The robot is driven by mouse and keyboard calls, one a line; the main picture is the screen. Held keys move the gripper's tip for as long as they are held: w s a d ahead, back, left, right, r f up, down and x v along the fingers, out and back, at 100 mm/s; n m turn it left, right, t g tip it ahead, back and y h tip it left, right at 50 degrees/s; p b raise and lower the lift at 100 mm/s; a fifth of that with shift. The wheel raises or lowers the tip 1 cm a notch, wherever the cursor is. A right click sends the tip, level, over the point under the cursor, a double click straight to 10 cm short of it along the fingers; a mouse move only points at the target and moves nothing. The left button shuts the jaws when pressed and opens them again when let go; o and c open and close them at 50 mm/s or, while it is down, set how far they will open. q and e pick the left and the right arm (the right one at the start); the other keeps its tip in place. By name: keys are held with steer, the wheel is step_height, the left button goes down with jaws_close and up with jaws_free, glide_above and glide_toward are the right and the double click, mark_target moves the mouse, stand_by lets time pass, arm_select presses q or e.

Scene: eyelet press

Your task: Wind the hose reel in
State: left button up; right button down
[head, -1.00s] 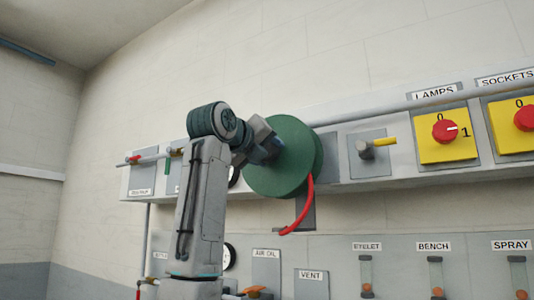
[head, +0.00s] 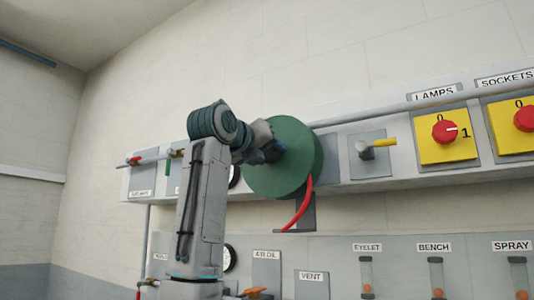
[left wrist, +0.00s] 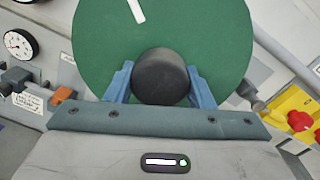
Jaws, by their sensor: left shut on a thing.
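The hose reel (head: 300,160) is a green disc on the wall panel, with a short red hose (head: 301,205) hanging in a curve from its lower right side. My left gripper (head: 273,150) is at the front face of the reel, partly hidden by its own wrist in the head view. In the left wrist view, its two blue fingers are shut on a black round knob (left wrist: 160,75) in front of the green disc (left wrist: 215,40). A white mark (left wrist: 136,10) shows on the disc above the knob. My right gripper is not in view.
Right of the reel are a yellow-handled lever (head: 381,143) and a yellow switch plate with a red knob (head: 445,131). A grey pipe (head: 400,106) runs above. Below are labelled plates and sight tubes (head: 366,277). A gauge (left wrist: 20,45) shows in the left wrist view.

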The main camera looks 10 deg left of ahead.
arm_select(q)
steer(key=o, duration=1.4)
steer(key=shift+w+f, duration=0.1)
steer(key=shift+f, duration=0.1)
steer(key=shift+s+a, duration=0.1)
steer(key=shift+s, duration=0.35)
steer(key=b+v, duration=0.4)
steer(key=v, duration=0.6)
steer(key=shift+r+b, duration=0.15)
steer(key=shift+b, duration=0.2)
